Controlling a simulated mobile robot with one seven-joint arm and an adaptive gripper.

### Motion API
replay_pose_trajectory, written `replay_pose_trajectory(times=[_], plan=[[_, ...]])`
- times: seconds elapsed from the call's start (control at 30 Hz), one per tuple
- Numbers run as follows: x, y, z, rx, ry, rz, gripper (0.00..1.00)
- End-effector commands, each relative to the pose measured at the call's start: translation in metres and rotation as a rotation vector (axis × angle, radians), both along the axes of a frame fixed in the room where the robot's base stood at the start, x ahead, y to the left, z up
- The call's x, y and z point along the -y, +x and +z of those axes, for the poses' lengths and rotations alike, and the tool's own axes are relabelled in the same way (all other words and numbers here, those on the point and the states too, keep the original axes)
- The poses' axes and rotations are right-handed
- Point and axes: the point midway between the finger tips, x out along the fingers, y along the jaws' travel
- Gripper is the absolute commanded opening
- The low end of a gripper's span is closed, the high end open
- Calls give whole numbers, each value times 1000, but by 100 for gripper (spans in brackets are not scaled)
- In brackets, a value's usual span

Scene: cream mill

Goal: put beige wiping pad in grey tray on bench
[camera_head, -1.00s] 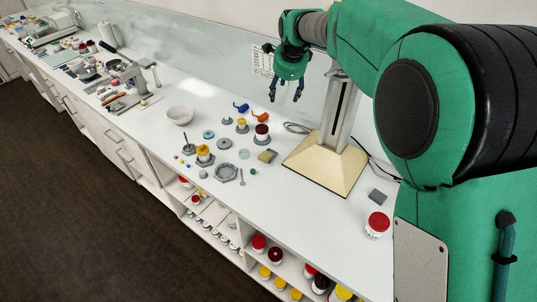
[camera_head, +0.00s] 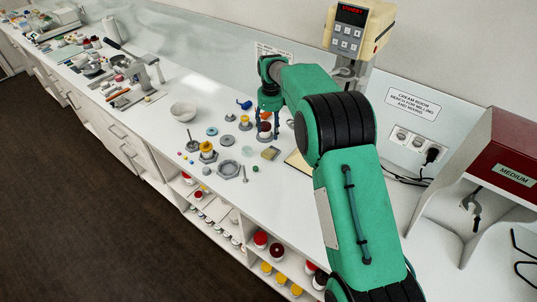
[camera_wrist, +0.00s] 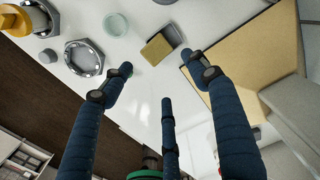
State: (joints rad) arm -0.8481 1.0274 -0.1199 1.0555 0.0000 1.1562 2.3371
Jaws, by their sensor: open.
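The beige wiping pad (camera_head: 270,153) lies on the white bench top, left of the cream base of the stand. My gripper (camera_head: 270,135) is over the bench behind the pad. In the wrist view my gripper (camera_wrist: 158,68) has its fingers spread and empty, with the pad beyond the fingertips.
The cream stand base (camera_wrist: 245,75) is close on the pad's right. A white bowl (camera_head: 183,111) stands farther left. Bare bench lies in front of the pad.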

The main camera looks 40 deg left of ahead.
Motion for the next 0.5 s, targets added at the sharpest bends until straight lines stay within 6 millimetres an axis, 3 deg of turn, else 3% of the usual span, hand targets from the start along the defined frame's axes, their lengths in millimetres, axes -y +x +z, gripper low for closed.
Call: replay_pose_trajectory(times=[0.13,0.5], plan=[[-2,-2,-11,-13,-14,-30,60],[-2,-2,-14,-15,-17,-36,60]])
